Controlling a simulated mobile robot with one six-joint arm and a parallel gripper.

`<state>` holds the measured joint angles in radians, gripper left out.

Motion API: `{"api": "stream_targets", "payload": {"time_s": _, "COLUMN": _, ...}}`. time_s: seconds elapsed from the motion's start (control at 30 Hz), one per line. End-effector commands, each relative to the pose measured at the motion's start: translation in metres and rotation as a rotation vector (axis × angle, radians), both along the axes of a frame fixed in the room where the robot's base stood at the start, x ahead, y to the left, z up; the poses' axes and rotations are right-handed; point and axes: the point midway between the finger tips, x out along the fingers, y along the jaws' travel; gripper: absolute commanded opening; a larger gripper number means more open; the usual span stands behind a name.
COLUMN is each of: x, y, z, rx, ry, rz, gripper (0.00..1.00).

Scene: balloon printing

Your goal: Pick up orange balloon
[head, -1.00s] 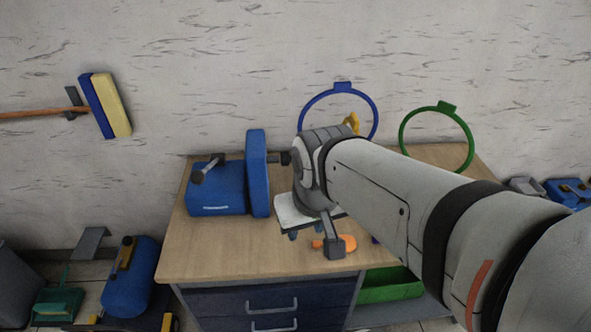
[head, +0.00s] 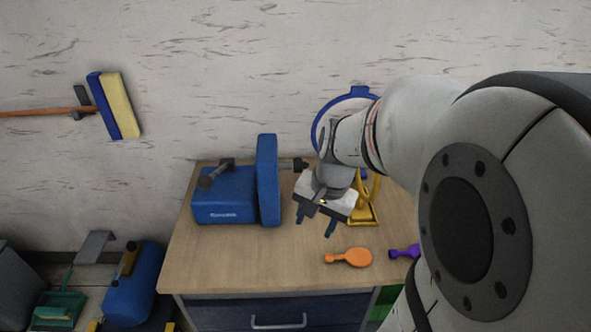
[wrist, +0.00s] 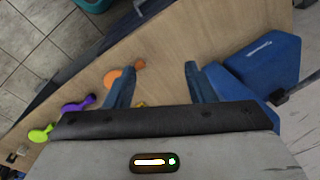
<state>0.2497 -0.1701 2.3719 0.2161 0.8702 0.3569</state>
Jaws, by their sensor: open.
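The orange balloon (head: 352,257) lies flat on the wooden table near its front edge, with its neck pointing left in the head view. In the wrist view the orange balloon (wrist: 113,78) is partly behind the left finger. My gripper (head: 316,226) is open and empty. It is above the table, behind and to the left of the balloon in the head view, with its fingers pointing down. In the wrist view my gripper (wrist: 158,80) has bare wood between its fingers, and the balloon is off to the left, not between them.
A purple balloon (head: 403,252) lies right of the orange one; a lime-green balloon (wrist: 42,134) is farther along. A blue machine (head: 225,205) stands left of my gripper. A yellow stand (head: 368,210) and blue ring (head: 319,115) are behind it. The table's front left (head: 220,268) is clear.

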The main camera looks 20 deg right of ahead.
Motion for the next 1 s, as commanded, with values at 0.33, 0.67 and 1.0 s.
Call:
{"api": "stream_targets", "payload": {"time_s": 0.33, "x": 0.048, "y": -0.086, "z": -0.131, "rx": 0.267, "ry": 0.229, "rz": -0.827, "gripper": 0.49}}
{"api": "stream_targets", "payload": {"time_s": 0.67, "x": 0.055, "y": -0.108, "z": -0.174, "rx": 0.338, "ry": 0.295, "rz": -1.06, "gripper": 0.49}}
{"api": "stream_targets", "payload": {"time_s": 1.0, "x": 0.056, "y": -0.091, "z": -0.215, "rx": 0.336, "ry": 0.297, "rz": -1.056, "gripper": 0.49}}
